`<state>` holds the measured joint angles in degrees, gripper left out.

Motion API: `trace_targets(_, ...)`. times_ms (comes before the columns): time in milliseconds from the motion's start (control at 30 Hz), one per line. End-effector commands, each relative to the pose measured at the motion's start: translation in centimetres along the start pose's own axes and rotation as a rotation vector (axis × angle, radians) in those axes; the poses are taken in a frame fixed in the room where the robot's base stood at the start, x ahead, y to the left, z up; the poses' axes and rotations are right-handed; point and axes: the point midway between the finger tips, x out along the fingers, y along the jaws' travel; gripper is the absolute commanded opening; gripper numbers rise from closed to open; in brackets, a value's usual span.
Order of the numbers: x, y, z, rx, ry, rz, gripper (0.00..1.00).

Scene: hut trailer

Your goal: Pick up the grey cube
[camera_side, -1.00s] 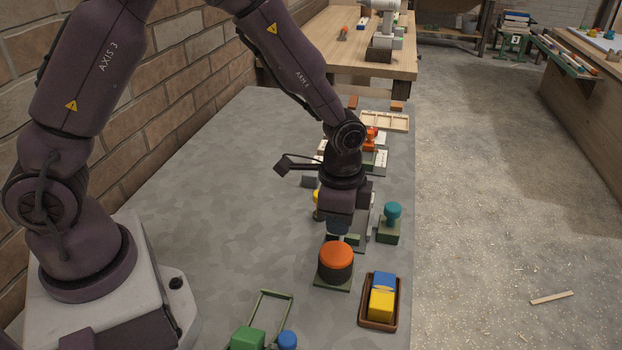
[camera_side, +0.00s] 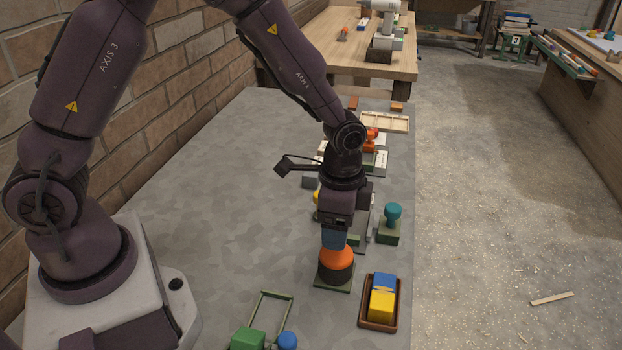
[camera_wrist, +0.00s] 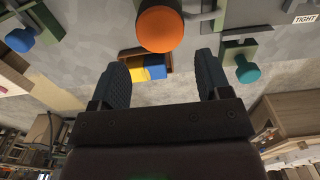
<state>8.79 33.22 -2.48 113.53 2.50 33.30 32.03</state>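A small dark grey block (camera_side: 310,182), possibly the grey cube, shows left of my wrist in the side view; it is partly hidden and its shape is hard to tell. I cannot make out a grey cube in the wrist view. My gripper (camera_side: 334,238) points down just above or behind the orange-topped round knob (camera_side: 336,258) in the side view. In the wrist view its two dark blue fingers (camera_wrist: 161,62) stand apart with nothing held between them. The orange knob (camera_wrist: 160,28) shows beyond the fingertips there.
A brown tray (camera_side: 364,322) holds blue and yellow blocks near the front right. A teal-knobbed stand (camera_side: 391,222) is right of my wrist. A green block (camera_side: 247,339) and a blue knob (camera_side: 287,341) are at the front. The tabletop's left side (camera_side: 215,210) is clear.

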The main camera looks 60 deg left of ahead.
Motion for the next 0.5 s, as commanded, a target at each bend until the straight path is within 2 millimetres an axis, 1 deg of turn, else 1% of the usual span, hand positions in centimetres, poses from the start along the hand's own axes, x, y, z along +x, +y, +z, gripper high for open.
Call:
trace_targets(233, 0.0, 0.0, 0.0, -0.001, 0.000, 0.000, 0.72)
trace_targets(300, 0.2, -0.7, 0.6, -0.023, -0.005, 0.000, 0.72)
trace_targets(333, 0.3, -1.5, 1.1, -0.046, -0.011, -0.002, 0.72)
trace_targets(367, 0.5, -2.7, 1.9, -0.080, -0.018, -0.008, 0.72)
trace_targets(433, 0.8, -7.0, 4.2, -0.241, -0.015, -0.056, 0.72)
trace_targets(467, 0.9, -9.0, 5.3, -0.354, -0.007, -0.085, 0.72)
trace_targets(500, 0.9, -11.5, 6.6, -0.507, 0.012, -0.125, 0.72)
